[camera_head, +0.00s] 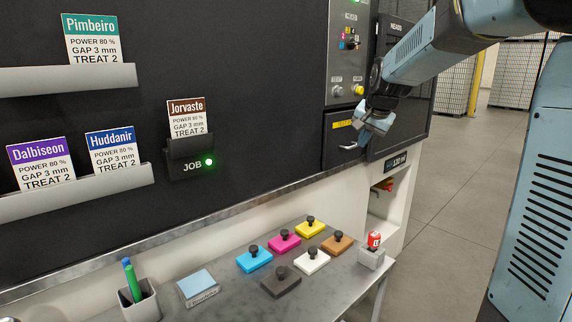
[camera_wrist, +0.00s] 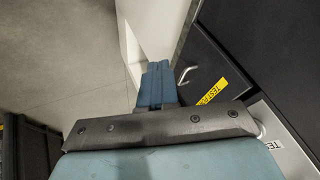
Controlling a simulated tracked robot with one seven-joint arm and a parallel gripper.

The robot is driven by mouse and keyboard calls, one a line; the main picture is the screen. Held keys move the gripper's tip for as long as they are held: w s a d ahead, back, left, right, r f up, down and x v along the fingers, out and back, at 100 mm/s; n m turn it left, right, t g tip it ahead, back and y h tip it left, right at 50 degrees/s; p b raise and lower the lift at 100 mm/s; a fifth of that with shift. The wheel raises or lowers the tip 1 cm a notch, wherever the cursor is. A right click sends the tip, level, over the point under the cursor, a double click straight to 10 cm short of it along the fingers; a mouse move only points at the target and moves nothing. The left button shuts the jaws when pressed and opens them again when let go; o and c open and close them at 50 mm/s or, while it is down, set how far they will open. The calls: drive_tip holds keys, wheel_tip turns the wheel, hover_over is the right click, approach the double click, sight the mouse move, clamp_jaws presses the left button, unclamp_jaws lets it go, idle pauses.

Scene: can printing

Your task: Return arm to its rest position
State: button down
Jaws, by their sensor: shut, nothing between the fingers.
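My gripper (camera_head: 366,128) is at the upper right of the head view, in front of the black machine's lower right part. It is shut and empty. In the wrist view its blue fingers (camera_wrist: 159,84) are together, pointing up the picture. Beside it is a drawer with a yellow label (camera_head: 344,124) and a metal handle (camera_head: 350,146). The handle also shows in the wrist view (camera_wrist: 186,75), right of the fingers. I cannot tell exactly how far the fingers are from the drawer front.
The grey shelf (camera_head: 222,290) below holds several coloured blocks with black knobs, a red-topped item (camera_head: 374,240), a pen cup (camera_head: 138,302) and a blue pad (camera_head: 197,285). The Jorvaste card (camera_head: 187,117) stands in the JOB holder. Open floor (camera_head: 450,180) lies to the right.

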drive_tip(key=s+f+n, duration=0.2)
drive_tip(key=s+n, duration=0.1)
drive_tip(key=s, duration=1.4)
drive_tip(key=s+f+n+g, duration=0.1)
drive_tip(key=s+f+n, duration=0.2)
drive_tip(key=s, duration=1.4)
drive_tip(key=shift+s+a+f+n+h, duration=0.15)
drive_tip(key=shift+s+a+n+h, duration=0.15)
drive_tip(key=shift+s+n, duration=0.1)
